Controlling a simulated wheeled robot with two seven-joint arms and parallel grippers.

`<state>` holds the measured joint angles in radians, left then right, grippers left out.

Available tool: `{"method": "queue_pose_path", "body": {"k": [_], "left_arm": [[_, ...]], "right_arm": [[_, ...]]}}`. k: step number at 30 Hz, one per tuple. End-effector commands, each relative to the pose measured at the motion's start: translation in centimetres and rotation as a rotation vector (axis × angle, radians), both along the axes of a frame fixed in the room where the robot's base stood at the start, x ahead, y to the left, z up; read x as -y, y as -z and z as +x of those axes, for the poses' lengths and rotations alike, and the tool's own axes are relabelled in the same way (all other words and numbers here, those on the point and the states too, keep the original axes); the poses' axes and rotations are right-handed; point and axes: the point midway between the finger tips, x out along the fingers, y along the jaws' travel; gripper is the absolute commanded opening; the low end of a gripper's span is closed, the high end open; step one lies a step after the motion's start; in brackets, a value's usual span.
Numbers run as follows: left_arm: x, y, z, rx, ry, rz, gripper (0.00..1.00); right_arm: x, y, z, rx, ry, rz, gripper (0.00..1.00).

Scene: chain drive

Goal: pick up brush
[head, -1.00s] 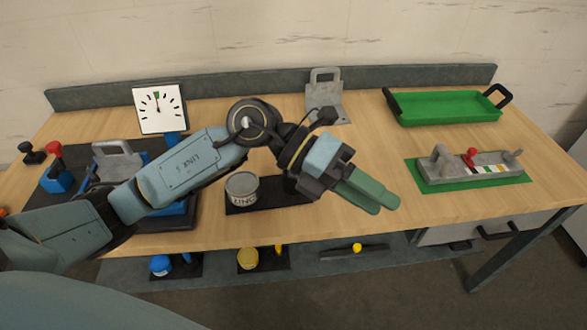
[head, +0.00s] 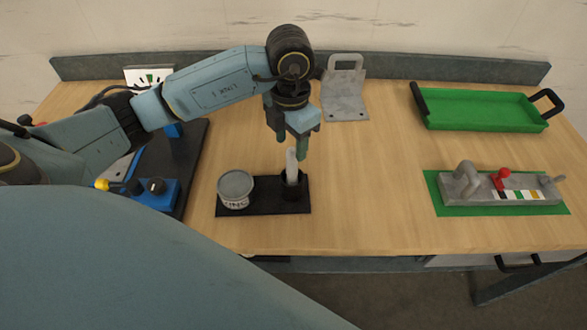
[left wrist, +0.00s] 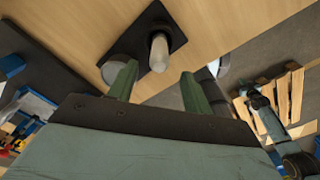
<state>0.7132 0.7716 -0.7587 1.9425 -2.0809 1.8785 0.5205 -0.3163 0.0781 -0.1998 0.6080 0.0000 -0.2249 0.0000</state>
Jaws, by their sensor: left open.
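The brush (head: 291,165) stands upright in a black cup on a black mat (head: 262,208), its pale handle pointing up. My left gripper (head: 301,150) points down just above and behind the cup, close to the handle in the picture. In the left wrist view the fingers (left wrist: 158,85) are spread apart and empty, and the brush handle (left wrist: 159,52) shows beyond the gap between their tips. The brush's lower part is hidden in the cup. My right gripper is not in view.
A grey lidded tin (head: 236,188) stands left of the cup on the mat. A grey bracket (head: 345,95), a green tray (head: 480,108) and a grey fixture on a green mat (head: 500,190) are farther right. Clear wood lies between.

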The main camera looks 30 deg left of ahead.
Motion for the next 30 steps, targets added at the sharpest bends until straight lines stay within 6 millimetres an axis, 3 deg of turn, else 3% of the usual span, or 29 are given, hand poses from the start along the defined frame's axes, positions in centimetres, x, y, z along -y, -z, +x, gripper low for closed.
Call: {"method": "queue_pose_path", "body": {"k": [1,4,10,14,19,26,30], "left_arm": [[0.0,0.8,-0.1,-0.004,-0.001,-0.001,0.5],[0.0,1.9,0.0,-0.003,0.0,-0.001,0.5],[0.0,3.3,0.0,-0.005,-0.001,-0.002,0.5],[0.0,5.3,0.1,-0.005,-0.001,-0.003,0.5],[-0.1,7.2,0.2,-0.002,0.0,-0.003,0.5],[-0.1,7.5,0.2,0.0,0.001,-0.002,0.5],[-0.1,7.5,0.2,0.0,0.001,-0.002,0.35]], "right_arm": [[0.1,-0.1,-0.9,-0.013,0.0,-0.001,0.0],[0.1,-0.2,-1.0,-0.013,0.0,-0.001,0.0],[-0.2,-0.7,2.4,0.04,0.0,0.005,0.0],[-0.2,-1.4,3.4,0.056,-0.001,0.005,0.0],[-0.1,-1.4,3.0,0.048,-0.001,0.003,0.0],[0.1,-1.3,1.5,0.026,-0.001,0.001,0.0],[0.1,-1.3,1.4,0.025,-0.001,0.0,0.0]]}}
